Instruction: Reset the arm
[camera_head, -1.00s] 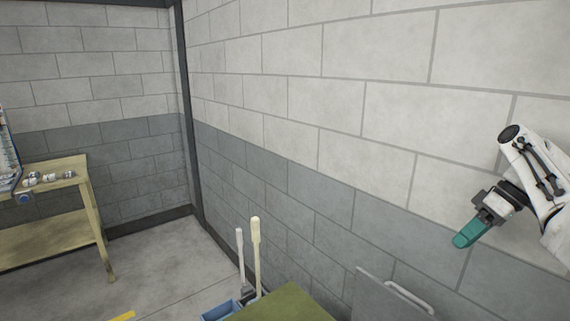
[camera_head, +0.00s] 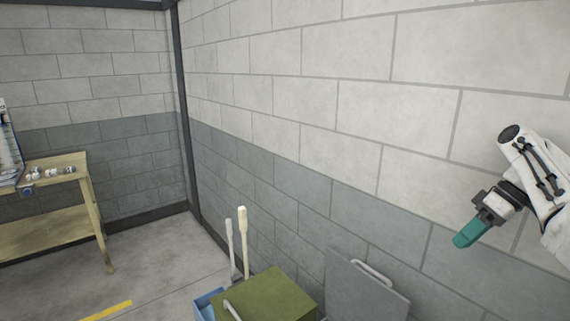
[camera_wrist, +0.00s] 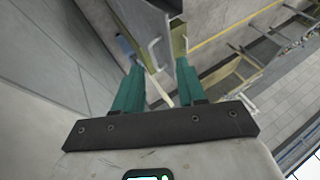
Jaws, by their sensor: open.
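My gripper (camera_head: 468,234) hangs at the right of the head view at the end of my white arm, with its teal fingers pointing down and to the left. It is in free air in front of the block wall. In the wrist view my gripper (camera_wrist: 158,85) shows two teal fingers apart, with nothing held between them.
Below stand a green box (camera_head: 268,295), a grey panel with a handle (camera_head: 365,290), a blue bin (camera_head: 207,303) and two pale upright handles (camera_head: 243,240). A wooden table (camera_head: 50,178) with small items stands at the far left. The floor (camera_head: 160,260) between is clear.

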